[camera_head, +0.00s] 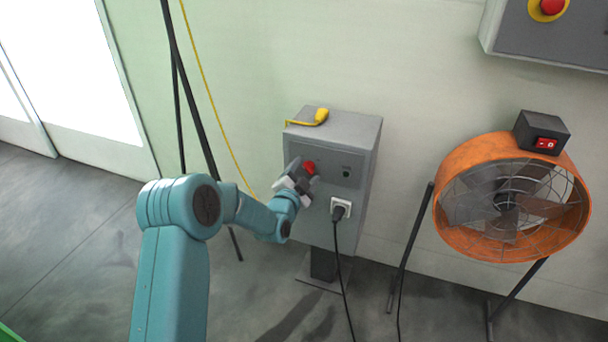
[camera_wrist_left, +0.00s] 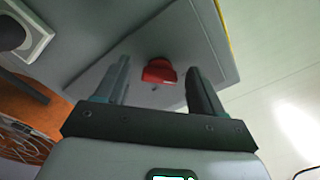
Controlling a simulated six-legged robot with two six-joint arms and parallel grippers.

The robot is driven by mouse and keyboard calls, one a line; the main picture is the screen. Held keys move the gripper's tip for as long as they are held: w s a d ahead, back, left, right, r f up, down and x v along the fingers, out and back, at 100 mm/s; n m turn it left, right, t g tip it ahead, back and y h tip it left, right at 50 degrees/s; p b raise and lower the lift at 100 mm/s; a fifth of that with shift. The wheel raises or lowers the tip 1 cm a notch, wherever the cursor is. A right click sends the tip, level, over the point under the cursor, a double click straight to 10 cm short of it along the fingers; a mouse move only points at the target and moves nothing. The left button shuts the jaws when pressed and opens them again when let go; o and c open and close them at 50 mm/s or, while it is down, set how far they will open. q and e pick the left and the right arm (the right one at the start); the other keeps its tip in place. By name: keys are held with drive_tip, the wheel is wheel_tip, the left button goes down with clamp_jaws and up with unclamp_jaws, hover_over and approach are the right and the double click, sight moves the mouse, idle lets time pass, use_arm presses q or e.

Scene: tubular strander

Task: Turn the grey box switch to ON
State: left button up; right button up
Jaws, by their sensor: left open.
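The grey box (camera_head: 348,205) stands on a post by the wall, with a darker panel on its front. A red switch knob (camera_head: 310,167) sits on that panel, and it also shows in the left wrist view (camera_wrist_left: 159,72). My left gripper (camera_head: 300,176) is at the panel in front of the knob. In the left wrist view my left gripper (camera_wrist_left: 160,85) is open, with one finger on each side of the knob and a gap on both sides. I cannot read the switch's position. My right gripper is not in view.
A plugged socket (camera_head: 341,208) with a black cable sits low on the box front. An orange fan (camera_head: 450,170) stands to the right. Another grey panel (camera_head: 550,38) hangs at upper right.

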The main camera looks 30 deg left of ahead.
use_arm(q)
drive_tip(key=shift+c, duration=0.3)
drive_tip(key=c, duration=1)
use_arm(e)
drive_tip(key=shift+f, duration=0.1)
